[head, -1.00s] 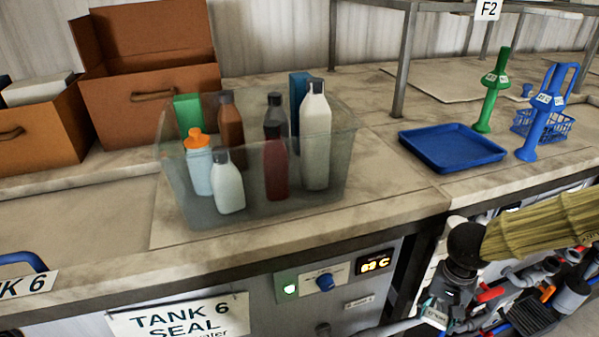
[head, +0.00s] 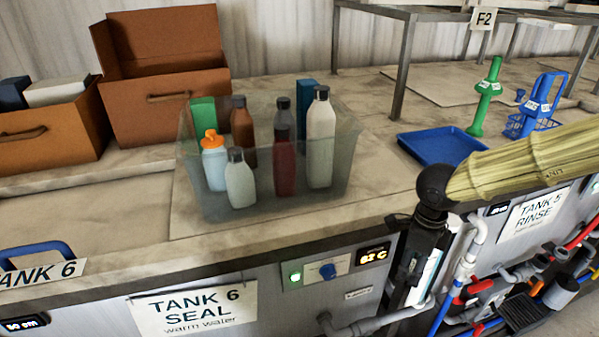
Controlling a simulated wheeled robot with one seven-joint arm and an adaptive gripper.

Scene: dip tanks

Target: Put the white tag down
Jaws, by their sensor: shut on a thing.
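My gripper (head: 412,285) hangs pointing down in front of the tank fronts, below the black wrist at the end of my sleeved arm. It is shut on a white tag (head: 427,272), which shows edge-on as a narrow pale strip beside the dark fingers. The tag is off the counter, in front of its edge. The fingers hide part of it, and no writing on it can be read now.
A clear bin (head: 215,205) of several bottles stands on the counter (head: 385,195). A blue tray (head: 440,147), a green tool (head: 484,98) and a blue basket (head: 540,122) are farther right. Pipes (head: 470,240) run beside the gripper. Bare counter lies left of the bin.

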